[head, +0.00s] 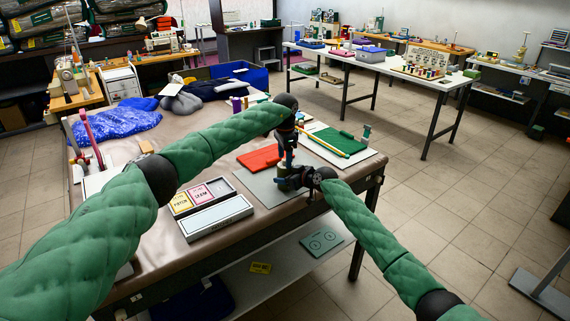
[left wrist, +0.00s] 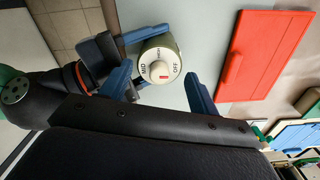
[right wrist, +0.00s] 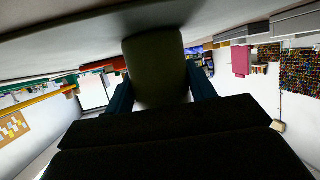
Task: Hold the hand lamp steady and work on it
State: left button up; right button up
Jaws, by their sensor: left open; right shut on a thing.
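The hand lamp (head: 284,171) is a short olive-beige cylinder standing over the grey mat. In the left wrist view, the lamp (left wrist: 145,50) shows its round end with a pale knob (left wrist: 159,70), a red mark, and lettering including MID and OFF. My right gripper (head: 292,181) is shut on the lamp's side; in the right wrist view the lamp body (right wrist: 155,65) fills the space between its fingers. My left gripper (head: 286,158) is above the lamp, open, pointing down, its fingers apart on either side of the knob. Contact between lamp and mat is unclear.
A red board (head: 259,158) and green board (head: 333,141) lie behind the grey mat (head: 256,186). A long grey box (head: 215,217) and yellow and pink cards (head: 211,190) lie to the left. Blue cloth (head: 120,120) lies at the table's far left.

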pick_arm(q)
jog(key=shift+r, duration=2.95)
pick_arm(e)
jog(key=o, duration=1.5)
jog(key=shift+d, duration=0.1)
pick_arm(q)
jog(key=shift+r+p, duration=1.15)
pick_arm(e)
jog(key=shift+r+v, duration=0.2)
jog(key=shift+v, duration=1.1)
jog(key=shift+r+v, duration=0.2)
jog(key=shift+v, duration=1.15)
